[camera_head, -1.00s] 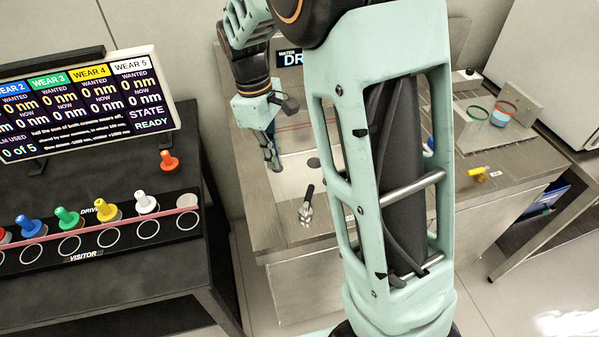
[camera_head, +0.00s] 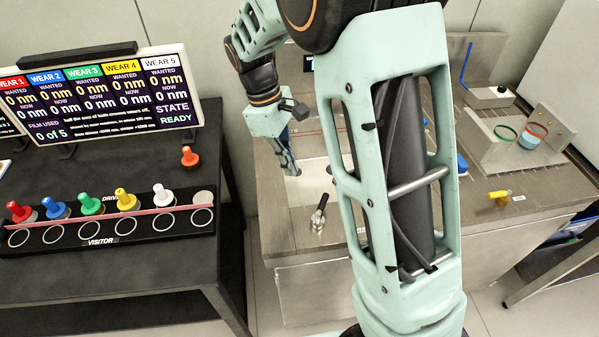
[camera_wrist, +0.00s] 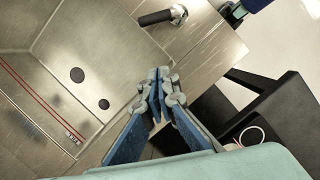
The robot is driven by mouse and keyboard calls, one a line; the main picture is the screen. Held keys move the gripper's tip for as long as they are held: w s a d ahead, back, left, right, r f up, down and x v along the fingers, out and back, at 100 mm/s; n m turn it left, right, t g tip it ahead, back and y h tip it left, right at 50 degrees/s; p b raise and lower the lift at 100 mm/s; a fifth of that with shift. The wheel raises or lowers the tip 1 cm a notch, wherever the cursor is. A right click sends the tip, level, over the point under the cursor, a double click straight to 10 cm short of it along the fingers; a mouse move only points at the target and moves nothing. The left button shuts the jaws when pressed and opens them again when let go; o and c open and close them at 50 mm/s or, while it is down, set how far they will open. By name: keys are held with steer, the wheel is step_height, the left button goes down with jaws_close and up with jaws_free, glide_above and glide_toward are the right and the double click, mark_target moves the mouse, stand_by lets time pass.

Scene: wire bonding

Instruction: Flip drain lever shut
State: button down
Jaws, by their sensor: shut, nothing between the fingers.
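The drain lever (camera_head: 319,211) is a black handle on a silver valve fitting near the front of the steel bench. In the wrist view, its black handle (camera_wrist: 156,17) and silver fitting (camera_wrist: 179,14) lie at the top, beyond my fingertips. My gripper (camera_head: 295,172) has blue fingers and is shut and empty. It is above the bench, up and left of the lever in the head view and apart from it. In the wrist view, the gripper's fingertips (camera_wrist: 160,80) meet near the middle. The drain sign is mostly hidden behind my arm.
The steel bench (camera_head: 285,225) has a recessed basin with dark round spots. A black table (camera_head: 110,265) with coloured pegs and a display (camera_head: 120,100) stands at left, across a gap. A yellow-handled valve (camera_head: 498,195) and a ring fixture (camera_head: 535,140) are at right.

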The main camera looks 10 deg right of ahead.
mark_target(323, 202)
steer(key=d+f, duration=0.1)
steer(key=f, duration=0.1)
steer(key=s+d+f, duration=0.1)
steer(key=f, duration=0.2)
steer(key=s+d+f, duration=0.1)
steer(key=d+f, duration=0.1)
steer(key=shift+s+d+f+p, duration=0.1)
steer(key=shift+s+f+p, duration=0.1)
steer(key=shift+p, duration=0.15)
steer(key=shift+s+d+r, duration=0.1)
steer(key=shift+s+d, duration=0.2)
steer(key=shift+d, duration=0.2)
